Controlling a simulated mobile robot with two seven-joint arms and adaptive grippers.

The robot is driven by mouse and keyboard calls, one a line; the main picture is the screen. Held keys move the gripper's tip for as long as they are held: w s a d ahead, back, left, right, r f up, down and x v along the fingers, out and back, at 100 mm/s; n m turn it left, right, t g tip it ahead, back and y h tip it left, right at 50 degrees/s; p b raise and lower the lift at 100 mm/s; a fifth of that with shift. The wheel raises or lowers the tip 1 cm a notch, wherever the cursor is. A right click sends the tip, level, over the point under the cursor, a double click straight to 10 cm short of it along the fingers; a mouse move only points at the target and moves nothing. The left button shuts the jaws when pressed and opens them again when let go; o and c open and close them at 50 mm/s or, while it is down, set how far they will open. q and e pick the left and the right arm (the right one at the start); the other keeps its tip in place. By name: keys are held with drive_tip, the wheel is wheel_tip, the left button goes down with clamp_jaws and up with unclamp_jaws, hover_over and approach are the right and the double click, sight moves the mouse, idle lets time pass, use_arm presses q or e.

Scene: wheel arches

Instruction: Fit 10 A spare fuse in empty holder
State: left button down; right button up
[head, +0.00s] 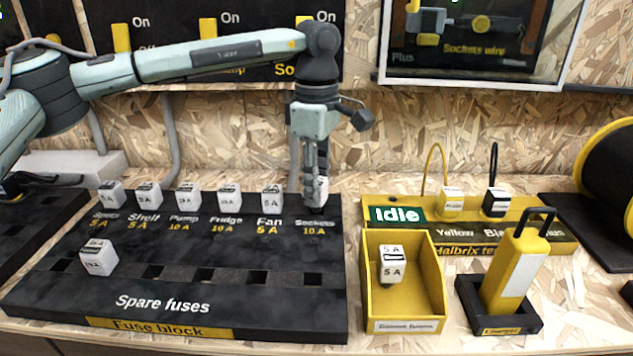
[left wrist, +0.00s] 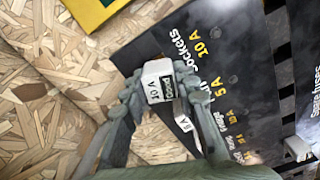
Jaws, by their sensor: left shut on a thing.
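My left gripper (head: 316,188) points down at the Sockets position, at the right end of the back row of the black fuse block (head: 200,322). It is shut on a white fuse (head: 322,190), partly hidden by the fingers. In the left wrist view the fingers (left wrist: 165,88) clasp this fuse (left wrist: 158,82), marked 10 A. The fuse is beside the Sockets 10 A label; I cannot tell if it is seated in the holder. White fuses stand at Spots, Shelf, Pump, Fridge and Fan (head: 271,196). One spare fuse (head: 98,257) sits at the front row's left; the other spare slots look empty.
A yellow handled tool (head: 515,270) stands in a black holder. A wooden wall stands close behind the block.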

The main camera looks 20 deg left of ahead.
use_arm(q)
drive_tip(key=shift+f, duration=0.3)
drive_tip(key=shift+f+b, duration=0.45)
drive_tip(key=shift+f, duration=0.05)
drive_tip(key=shift+f, duration=0.1)
idle(0.5)
drive_tip(key=c, duration=1.1)
unclamp_jaws()
drive_tip(key=shift+o, duration=0.5)
drive_tip(key=o, duration=0.4)
